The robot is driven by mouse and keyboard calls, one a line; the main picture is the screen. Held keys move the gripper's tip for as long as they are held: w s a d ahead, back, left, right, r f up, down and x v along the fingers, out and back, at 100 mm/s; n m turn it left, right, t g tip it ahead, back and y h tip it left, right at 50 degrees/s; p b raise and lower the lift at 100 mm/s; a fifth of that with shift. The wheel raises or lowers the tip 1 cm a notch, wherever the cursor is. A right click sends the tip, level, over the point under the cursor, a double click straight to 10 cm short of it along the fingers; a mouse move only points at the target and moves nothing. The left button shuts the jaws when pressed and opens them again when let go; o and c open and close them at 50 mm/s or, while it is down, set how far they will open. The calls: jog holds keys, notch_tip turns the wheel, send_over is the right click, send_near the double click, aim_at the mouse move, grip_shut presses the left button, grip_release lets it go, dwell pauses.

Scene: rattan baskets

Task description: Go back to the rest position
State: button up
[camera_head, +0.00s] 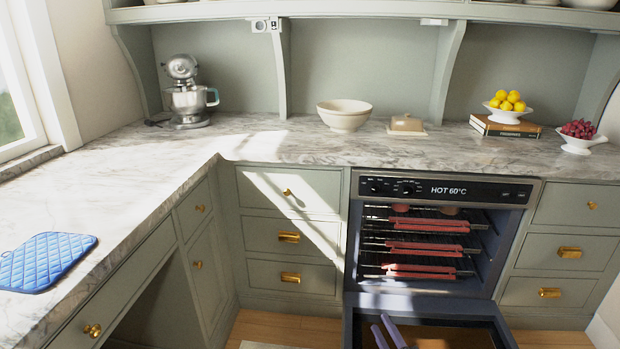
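Two slim purple-grey prongs (388,331) rise from the bottom edge, in front of the lowered oven door. They look like the fingertips of my gripper, with a narrow gap between them. Nothing shows between them. The rest of the gripper and arm is out of the picture, so I cannot tell whether it is open or shut.
The oven door (479,304) hangs open, low at the front. Inside the oven are several racks with red strips (428,246); its display reads HOT 60°C. The marble counter (255,140) carries a mixer (187,95), a bowl (343,115) and a blue pad (47,262).

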jog(key=s+a+f+m+g+h+p, duration=0.4)
jog(key=s+f+m+g+h+p, duration=0.3)
jog(key=s+f+m+g+p, duration=0.45)
jog(key=s+a+f+m+g, duration=0.1)
jog(key=s+m+g, duration=0.2)
jog(key=s, duration=0.9)
jog(key=s+a+f+m+g+b, duration=0.1)
jog(key=s+m+g, duration=0.2)
jog(key=s+g, duration=0.7)
jog(key=s, duration=0.3)
jog(key=shift+s+f, duration=0.2)
jog(key=shift+f, duration=0.1)
jog(key=shift+c, duration=0.9)
